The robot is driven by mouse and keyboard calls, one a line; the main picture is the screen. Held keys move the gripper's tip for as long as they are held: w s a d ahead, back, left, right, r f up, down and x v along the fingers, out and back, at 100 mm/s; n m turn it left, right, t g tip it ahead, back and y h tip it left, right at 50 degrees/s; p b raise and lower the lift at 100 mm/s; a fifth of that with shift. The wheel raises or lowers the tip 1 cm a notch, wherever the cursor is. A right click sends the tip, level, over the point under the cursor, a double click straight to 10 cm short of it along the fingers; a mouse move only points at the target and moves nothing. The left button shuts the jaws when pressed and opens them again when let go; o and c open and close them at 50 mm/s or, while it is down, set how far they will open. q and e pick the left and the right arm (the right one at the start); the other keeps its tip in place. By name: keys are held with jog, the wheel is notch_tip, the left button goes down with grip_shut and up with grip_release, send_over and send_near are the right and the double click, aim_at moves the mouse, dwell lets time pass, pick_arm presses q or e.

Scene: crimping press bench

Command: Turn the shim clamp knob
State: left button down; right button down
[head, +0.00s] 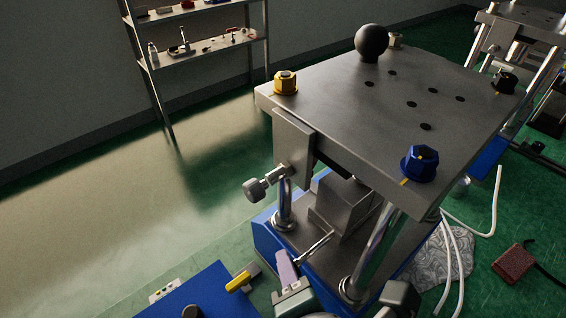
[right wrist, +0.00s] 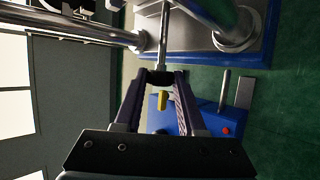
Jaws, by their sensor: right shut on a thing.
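My right gripper (head: 288,262) is at the front of the press, low beside its blue base. In the right wrist view its two purple-grey fingers (right wrist: 160,80) are shut on a dark knob (right wrist: 160,77) at the end of a thin metal rod (right wrist: 163,40). In the head view this rod (head: 318,246) runs out from the grey block (head: 345,200) under the top plate. There the knob itself is hidden by the finger. I take it to be the shim clamp knob, though no label shows. My left gripper is not in view.
The thick top plate (head: 350,110) overhangs the work area on polished posts (head: 376,245). A silver knob (head: 255,190) sticks out left of it. A yellow handle (head: 238,282) and a blue panel (head: 205,295) lie close to the gripper's left. A shelf (head: 205,48) stands far back.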

dwell(0.3)
jog(key=c, duration=0.5)
grip_release()
jog(key=p+v, duration=0.2)
jog(key=v, duration=0.8)
